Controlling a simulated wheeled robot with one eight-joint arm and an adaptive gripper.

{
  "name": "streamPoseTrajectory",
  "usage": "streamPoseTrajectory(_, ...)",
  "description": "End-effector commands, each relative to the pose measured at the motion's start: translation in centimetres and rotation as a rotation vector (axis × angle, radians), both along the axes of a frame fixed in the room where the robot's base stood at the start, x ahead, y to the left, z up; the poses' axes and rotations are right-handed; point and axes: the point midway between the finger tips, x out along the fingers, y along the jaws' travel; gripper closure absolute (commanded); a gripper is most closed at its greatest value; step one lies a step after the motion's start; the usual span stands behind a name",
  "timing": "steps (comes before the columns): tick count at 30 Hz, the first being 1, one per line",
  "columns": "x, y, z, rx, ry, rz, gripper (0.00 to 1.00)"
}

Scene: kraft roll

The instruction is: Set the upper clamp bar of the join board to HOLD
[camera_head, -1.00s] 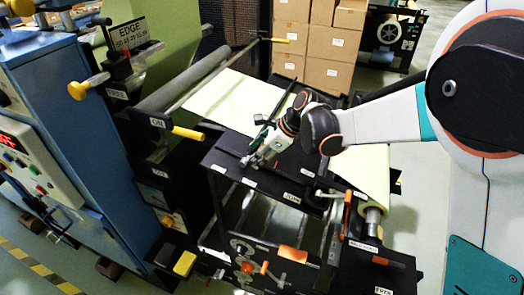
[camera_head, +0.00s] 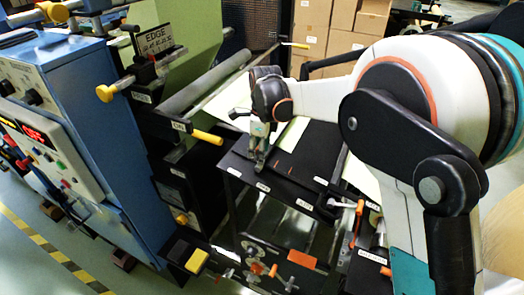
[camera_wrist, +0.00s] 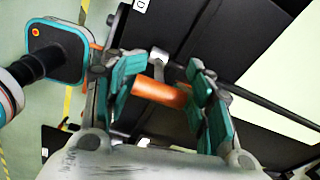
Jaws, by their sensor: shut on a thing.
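The join board (camera_head: 300,172) is a black flat panel with small white labels along its front edge, below pale web paper (camera_head: 292,132). My gripper (camera_head: 258,165) is over the left part of the board, pointing down. In the wrist view its teal fingers (camera_wrist: 165,95) are closed around an orange handle (camera_wrist: 158,90). A metal bracket (camera_wrist: 158,58) stands beside the handle, near a long dark bar (camera_wrist: 265,105) along the pale paper. I take this bar to be the upper clamp bar. A partly cut-off label (camera_wrist: 141,5) shows a D. The handle is hidden in the head view.
A blue machine cabinet (camera_head: 85,120) stands at left, with a yellow-ended lever (camera_head: 205,136) by the roller (camera_head: 205,82). Orange-handled parts (camera_head: 300,259) sit below the board. Cartons (camera_head: 318,35) stand behind. My arm covers the right side.

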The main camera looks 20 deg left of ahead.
Motion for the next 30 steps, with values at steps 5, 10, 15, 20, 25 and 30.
streamPoseTrajectory(5,-0.05,0.42,0.20,0.006,0.000,0.001,0.97)
streamPoseTrajectory(10,-0.05,0.44,0.22,0.007,0.000,0.001,0.97)
streamPoseTrajectory(15,-0.04,0.45,0.23,0.008,0.000,0.001,0.97)
streamPoseTrajectory(20,-0.04,0.37,0.17,0.006,0.000,0.001,0.29)
streamPoseTrajectory(25,-0.02,0.29,0.10,0.005,0.000,0.001,0.29)
streamPoseTrajectory(30,-0.02,0.24,0.28,0.004,-0.001,0.001,0.29)
